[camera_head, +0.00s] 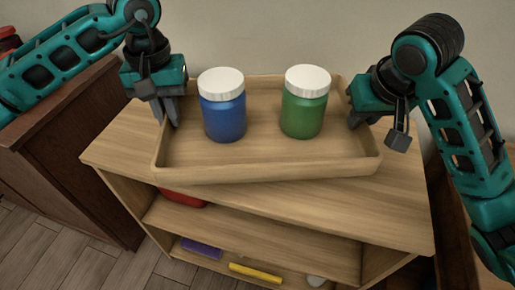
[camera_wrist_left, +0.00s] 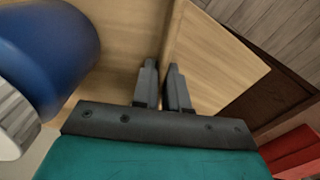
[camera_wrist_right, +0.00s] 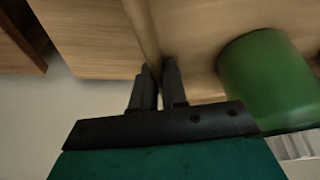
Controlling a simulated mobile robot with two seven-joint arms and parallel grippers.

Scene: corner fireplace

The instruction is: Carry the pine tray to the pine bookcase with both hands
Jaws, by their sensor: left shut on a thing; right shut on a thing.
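The pine tray (camera_head: 270,172) is at the top of the pine bookcase (camera_head: 120,150), slightly turned relative to its edges. The tray looks level, and I cannot tell if it rests on the top or hangs just above. A blue jar (camera_head: 224,118) and a green jar (camera_head: 303,112), both white-lidded, stand upright in it. My left gripper (camera_head: 172,112) is shut on the tray's left wall; its fingers straddle the wall in the left wrist view (camera_wrist_left: 163,88). My right gripper (camera_head: 358,118) is shut on the right wall, also seen in the right wrist view (camera_wrist_right: 158,85).
A dark wooden cabinet (camera_head: 75,170) stands close on the left. A plain wall (camera_head: 270,40) is right behind.

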